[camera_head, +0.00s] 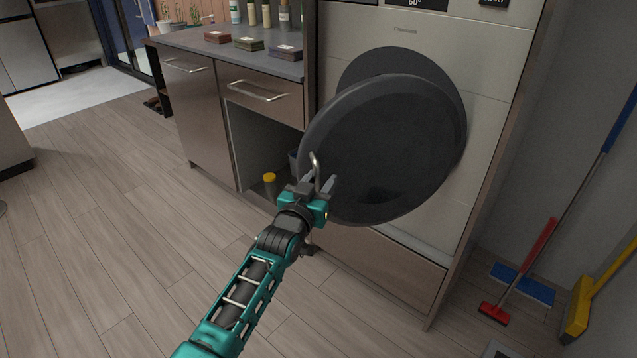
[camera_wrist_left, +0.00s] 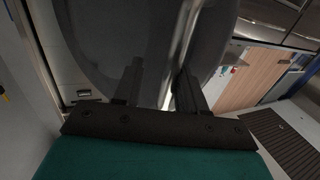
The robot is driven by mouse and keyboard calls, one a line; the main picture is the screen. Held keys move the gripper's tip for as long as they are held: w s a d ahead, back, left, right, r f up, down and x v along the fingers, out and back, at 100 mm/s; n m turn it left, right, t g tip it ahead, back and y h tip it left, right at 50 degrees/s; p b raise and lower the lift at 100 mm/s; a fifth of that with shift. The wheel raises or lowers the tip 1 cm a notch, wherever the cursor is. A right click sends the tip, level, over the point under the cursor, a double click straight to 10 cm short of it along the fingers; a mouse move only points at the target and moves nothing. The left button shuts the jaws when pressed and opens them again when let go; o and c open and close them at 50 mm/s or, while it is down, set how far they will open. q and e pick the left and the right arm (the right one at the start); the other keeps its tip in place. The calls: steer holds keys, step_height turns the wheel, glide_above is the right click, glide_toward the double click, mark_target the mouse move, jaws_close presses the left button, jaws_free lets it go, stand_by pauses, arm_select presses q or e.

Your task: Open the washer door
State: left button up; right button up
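The washer (camera_head: 420,45) has a pale front. Its round dark door (camera_head: 385,150) stands partly open, swung out toward the left, with part of the dark round opening or its surround (camera_head: 385,65) behind it. A silver bar handle (camera_head: 317,165) sits at the door's left edge. My left gripper (camera_head: 318,182) is at this handle. In the left wrist view the handle (camera_wrist_left: 180,42) runs between the two spread fingers, nearer the right one, with a gap on the left; the fingers look open around it. The door (camera_wrist_left: 130,40) fills much of that view. My right gripper is not in view.
A counter (camera_head: 190,40) with small boxes and bottles stands left of the washer, above an open shelf space holding a yellow-lidded jar (camera_head: 269,178). A red brush (camera_head: 494,312), a blue one (camera_head: 523,285) and a yellow one (camera_head: 577,308) stand at right. The floor at left is clear.

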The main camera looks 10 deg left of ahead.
arm_select(q)
steer(key=shift+a, duration=0.1)
stand_by(0.3)
steer(key=shift+s+a, duration=0.1)
steer(key=shift+s, duration=0.2)
steer(key=p+v, duration=0.2)
steer(key=v, duration=1)
steer(key=shift+p, duration=0.3)
steer(key=shift+s+r, duration=0.1)
steer(key=shift+s, duration=0.05)
steer(key=shift+c, duration=0.3)
